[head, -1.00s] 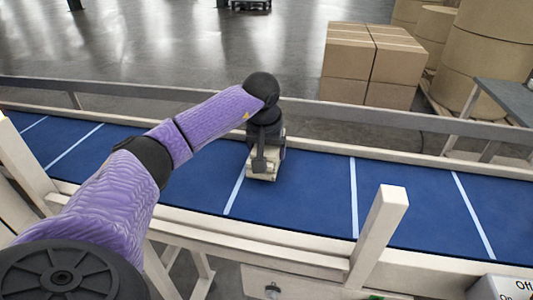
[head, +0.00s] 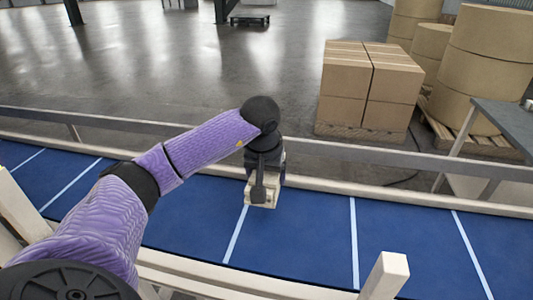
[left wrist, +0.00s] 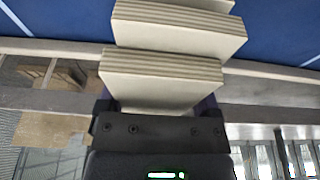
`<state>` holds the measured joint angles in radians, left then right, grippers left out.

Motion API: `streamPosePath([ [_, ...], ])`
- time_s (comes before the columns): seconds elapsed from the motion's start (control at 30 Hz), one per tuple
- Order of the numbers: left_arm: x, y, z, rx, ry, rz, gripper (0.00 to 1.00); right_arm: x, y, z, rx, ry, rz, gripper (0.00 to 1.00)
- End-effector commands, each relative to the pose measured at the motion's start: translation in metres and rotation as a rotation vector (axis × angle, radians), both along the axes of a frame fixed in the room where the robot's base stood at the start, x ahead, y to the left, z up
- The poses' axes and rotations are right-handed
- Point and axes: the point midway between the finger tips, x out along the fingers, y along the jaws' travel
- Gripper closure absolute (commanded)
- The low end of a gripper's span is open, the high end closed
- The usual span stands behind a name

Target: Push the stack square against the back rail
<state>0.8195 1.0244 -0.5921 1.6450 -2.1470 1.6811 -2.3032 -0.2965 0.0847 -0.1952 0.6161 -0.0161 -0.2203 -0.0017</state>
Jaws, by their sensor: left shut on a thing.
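My left gripper (head: 262,200) reaches over the blue belt from the left, close to the far rail. The stack (left wrist: 180,40) shows in the left wrist view as cream pieces with layered edges, directly in front of the dark gripper palm (left wrist: 160,132). In the head view a cream block (head: 264,196) sits at the gripper's end, partly hidden by a dark part of the hand. My left gripper is shut on it; its fingertips cannot be told apart. The back rail (head: 345,188) runs along the belt's far edge. Contact between stack and rail cannot be told. My right gripper is not in view.
The blue belt (head: 300,230) with white cross lines is clear on both sides of the gripper. A grey bar (head: 400,158) runs beyond the rail. A cream post (head: 387,272) stands at the near edge. Brown boxes (head: 345,85) and large rolls (head: 490,80) stand on the floor behind.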

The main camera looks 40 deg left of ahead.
Motion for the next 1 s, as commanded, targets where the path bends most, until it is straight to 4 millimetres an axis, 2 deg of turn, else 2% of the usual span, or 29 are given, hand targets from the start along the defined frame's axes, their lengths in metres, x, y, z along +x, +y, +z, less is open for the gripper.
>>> streamPosePath([
  [0.53,0.0,0.0,-0.046,0.002,0.001,0.001,0.77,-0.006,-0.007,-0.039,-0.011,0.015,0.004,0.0],
  [1.0,0.0,0.0,-0.047,0.001,-0.002,0.0,0.77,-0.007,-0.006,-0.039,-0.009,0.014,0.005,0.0],
])
